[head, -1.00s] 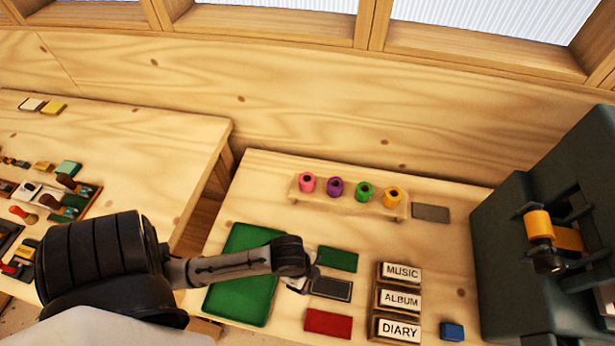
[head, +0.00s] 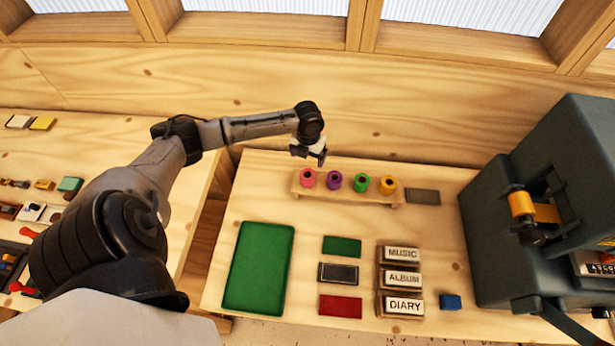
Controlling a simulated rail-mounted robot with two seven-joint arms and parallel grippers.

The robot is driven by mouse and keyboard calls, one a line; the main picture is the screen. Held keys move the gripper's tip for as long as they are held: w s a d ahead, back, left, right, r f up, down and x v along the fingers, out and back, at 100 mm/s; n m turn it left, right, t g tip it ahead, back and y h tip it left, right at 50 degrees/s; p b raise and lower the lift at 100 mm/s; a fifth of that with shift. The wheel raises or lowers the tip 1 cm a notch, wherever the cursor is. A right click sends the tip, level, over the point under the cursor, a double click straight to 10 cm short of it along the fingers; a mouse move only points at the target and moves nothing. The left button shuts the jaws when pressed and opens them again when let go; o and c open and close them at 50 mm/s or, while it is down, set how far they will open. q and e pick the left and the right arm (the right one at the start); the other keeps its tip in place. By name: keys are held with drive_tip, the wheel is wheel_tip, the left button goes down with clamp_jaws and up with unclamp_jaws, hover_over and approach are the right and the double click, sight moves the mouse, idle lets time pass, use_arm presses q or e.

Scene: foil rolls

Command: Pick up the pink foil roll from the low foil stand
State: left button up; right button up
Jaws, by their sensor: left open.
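The pink foil roll (head: 307,179) stands at the left end of the low wooden foil stand (head: 347,197), at the back of the table. A purple roll (head: 334,182), a green roll (head: 361,183) and a yellow roll (head: 387,185) stand to its right in a row. My left gripper (head: 310,155) is open and empty. It appears above and slightly behind the pink roll, apart from it, with its fingers partly hidden by the wrist. My right gripper is not in view.
A green mat (head: 259,268) lies at the front left. Several flat pads and labelled blocks (head: 403,279) lie at the front middle. A dark grey machine (head: 530,200) stands at the right. A grey pad (head: 422,196) lies right of the stand.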

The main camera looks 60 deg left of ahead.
sight(307, 175)
use_arm(q)
drive_tip(key=f, duration=1.1)
drive_tip(key=shift+s+d+f+b, duration=0.1)
drive_tip(key=shift+s+f+b, duration=0.1)
drive_tip(key=shift+f+b, duration=0.2)
drive_tip(key=c, duration=1.1)
